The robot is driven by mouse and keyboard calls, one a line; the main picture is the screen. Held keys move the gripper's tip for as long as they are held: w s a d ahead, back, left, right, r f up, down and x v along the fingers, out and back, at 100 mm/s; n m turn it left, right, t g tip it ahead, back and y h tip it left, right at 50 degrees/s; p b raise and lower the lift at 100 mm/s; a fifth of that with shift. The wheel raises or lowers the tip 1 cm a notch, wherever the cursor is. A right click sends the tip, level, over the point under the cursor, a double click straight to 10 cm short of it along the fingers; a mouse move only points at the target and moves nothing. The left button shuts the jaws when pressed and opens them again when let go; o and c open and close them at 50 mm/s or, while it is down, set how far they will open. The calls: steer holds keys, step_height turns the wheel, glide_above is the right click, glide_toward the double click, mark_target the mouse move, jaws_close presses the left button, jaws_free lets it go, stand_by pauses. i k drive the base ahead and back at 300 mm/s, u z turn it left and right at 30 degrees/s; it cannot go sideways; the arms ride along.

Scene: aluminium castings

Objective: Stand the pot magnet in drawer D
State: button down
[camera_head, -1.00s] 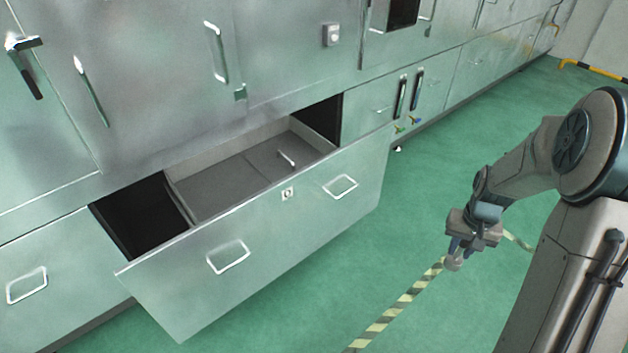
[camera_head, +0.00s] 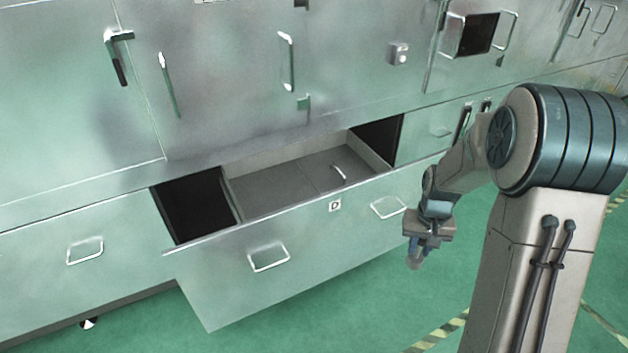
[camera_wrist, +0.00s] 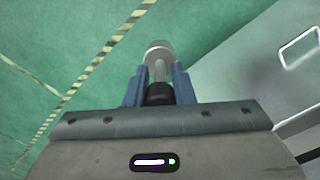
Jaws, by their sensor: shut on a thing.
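The drawer labelled D (camera_head: 262,252) stands pulled open from the cabinet. Its grey floor (camera_head: 270,198) is visible, with a lighter handle-like bar (camera_head: 338,172) lying or fixed near its right end. My gripper (camera_head: 424,253) is right of the drawer front, outside it, pointing down over the floor. In the wrist view my blue fingers (camera_wrist: 160,88) are shut on the pot magnet (camera_wrist: 158,52), a pale grey piece with a round end, a thinner neck and a dark part between the fingers. The drawer front also shows at the right of the wrist view (camera_wrist: 262,75).
The steel cabinet wall (camera_head: 220,70) rises behind the drawer, with several handles and an open compartment (camera_head: 479,34) at upper right. Drawer D's front carries two wire handles. Green floor (camera_head: 330,315) is clear in front, crossed by striped tape (camera_head: 440,335).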

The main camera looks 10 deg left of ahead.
mark_target(272, 198)
steer(key=u, duration=0.05)
steer(key=i, duration=1.2)
steer(key=u, duration=1.25)
steer(key=i, duration=0.5)
